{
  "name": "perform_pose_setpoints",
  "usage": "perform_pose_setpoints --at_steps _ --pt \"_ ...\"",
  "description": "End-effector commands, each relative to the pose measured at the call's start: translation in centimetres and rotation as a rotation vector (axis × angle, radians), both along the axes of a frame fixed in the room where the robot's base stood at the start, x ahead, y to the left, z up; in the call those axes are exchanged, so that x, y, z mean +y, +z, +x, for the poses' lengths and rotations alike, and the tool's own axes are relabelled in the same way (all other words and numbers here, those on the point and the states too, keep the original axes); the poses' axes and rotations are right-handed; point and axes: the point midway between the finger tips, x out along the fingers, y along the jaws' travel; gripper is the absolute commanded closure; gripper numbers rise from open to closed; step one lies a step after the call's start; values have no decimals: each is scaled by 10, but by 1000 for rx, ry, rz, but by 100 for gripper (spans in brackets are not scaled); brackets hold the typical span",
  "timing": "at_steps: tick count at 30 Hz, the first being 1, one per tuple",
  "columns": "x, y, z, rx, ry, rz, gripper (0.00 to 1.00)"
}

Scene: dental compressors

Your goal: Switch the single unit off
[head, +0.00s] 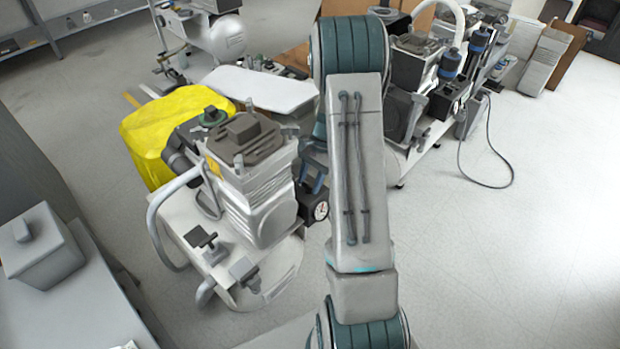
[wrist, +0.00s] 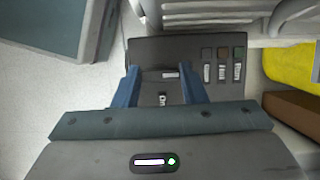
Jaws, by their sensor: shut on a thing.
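The single compressor unit (head: 262,200) stands at left of centre in the head view, pale grey with a dark motor top. A dark control box with a round gauge (head: 316,207) sits on its right side. In the wrist view the box's dark panel (wrist: 225,47) faces me, with a small marked switch part between the fingers. My gripper (wrist: 160,76) has its two blue fingers on either side of this part and is shut on it. The exact contact and the switch's position are partly hidden by the fingers. In the head view my arm hides most of the gripper.
A yellow cover (head: 160,135) lies behind the unit. A grey bench with a lidded box (head: 40,250) is at left. Other compressors (head: 425,75) stand at back right, with a cable looping on the floor. The floor at right (head: 520,250) is clear.

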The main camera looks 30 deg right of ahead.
Motion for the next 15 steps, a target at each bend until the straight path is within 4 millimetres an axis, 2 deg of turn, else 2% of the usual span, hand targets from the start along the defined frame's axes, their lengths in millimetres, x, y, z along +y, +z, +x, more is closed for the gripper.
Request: perform_pose_setpoints --at_steps 1,3,11,15 --pt "0 0 1 -3 0 -1 56" --pt "0 0 1 -2 -1 -1 40" --pt "0 1 0 -2 -2 0 40" --pt "-4 10 2 -3 -2 -2 40"
